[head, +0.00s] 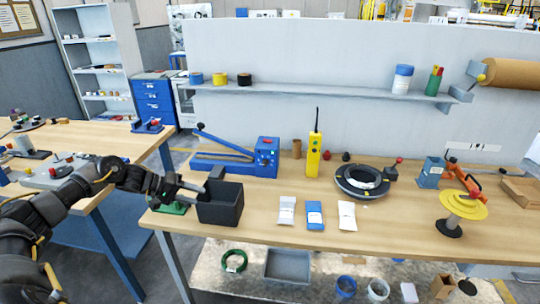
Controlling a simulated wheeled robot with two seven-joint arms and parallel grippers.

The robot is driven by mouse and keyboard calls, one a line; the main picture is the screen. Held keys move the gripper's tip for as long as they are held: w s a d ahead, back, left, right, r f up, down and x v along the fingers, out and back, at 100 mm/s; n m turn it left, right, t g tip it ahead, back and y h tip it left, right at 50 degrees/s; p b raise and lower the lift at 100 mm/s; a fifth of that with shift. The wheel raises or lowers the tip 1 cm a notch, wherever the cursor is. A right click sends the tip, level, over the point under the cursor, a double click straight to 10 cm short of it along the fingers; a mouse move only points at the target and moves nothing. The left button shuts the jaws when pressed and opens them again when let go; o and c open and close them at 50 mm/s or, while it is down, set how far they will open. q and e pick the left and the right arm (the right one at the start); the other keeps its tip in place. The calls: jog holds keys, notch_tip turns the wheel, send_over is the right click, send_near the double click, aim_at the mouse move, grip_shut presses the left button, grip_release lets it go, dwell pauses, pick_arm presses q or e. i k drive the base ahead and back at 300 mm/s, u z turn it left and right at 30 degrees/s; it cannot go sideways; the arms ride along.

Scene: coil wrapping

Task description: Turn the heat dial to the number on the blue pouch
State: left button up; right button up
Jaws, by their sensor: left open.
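A blue heat sealer (233,167) with a raised blue lever arm stands at the back of the workbench, left of centre. Its box-shaped right end (266,158) carries small dark and red details; the heat dial and its marks are too small to read. A blue pouch (315,216) lies flat near the front edge, between two white pouches. It has a white label, whose number I cannot read. My left gripper (207,184) is open at the left end of the bench, at the dark box's rim, left of and nearer than the sealer. It appears empty. My right gripper is out of view.
A dark open box (221,207) stands under my left gripper. White pouches (286,211) (347,216) flank the blue one. A yellow handheld device (314,155) stands right of the sealer, and a black coil (362,182) lies farther right. Bare wood (262,212) separates box and pouches.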

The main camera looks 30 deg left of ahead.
aim_at(265, 161)
jog(key=i, duration=0.95)
